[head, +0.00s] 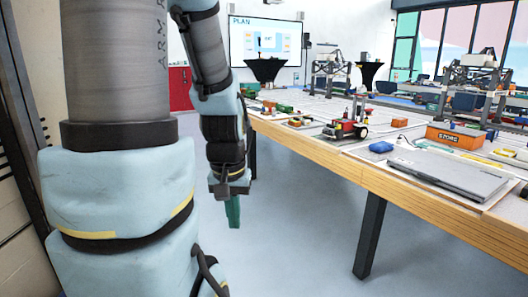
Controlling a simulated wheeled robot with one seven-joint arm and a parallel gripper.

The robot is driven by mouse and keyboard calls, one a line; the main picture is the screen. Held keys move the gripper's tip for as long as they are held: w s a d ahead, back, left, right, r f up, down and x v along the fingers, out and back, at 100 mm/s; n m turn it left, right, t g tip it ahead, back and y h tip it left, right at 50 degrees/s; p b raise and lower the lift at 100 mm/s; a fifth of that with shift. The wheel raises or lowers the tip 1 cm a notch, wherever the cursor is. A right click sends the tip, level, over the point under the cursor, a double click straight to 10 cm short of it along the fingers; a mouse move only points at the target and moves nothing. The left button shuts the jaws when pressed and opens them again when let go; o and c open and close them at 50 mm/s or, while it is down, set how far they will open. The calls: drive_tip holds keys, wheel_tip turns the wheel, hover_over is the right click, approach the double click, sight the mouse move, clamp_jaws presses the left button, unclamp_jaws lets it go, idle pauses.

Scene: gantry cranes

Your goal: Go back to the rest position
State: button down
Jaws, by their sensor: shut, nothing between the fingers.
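My gripper (233,211) hangs at the end of my arm, left of the long wooden table (330,158). It points down, with its green fingers shut and nothing between them. It is below the height of the table top and in front of the table's near left end, apart from it. My own arm fills the left of the head view and hides part of the room behind it.
On the table stand a red toy truck (345,130), an orange container (455,137), a closed laptop (447,175) and model gantry cranes (474,75). A dark table leg (370,235) stands at the front. The grey floor (300,240) between arm and table is clear.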

wheel_tip(320, 180, up, 16)
drive_tip(key=p, duration=1.3)
drive_tip(key=shift+f, duration=0.2)
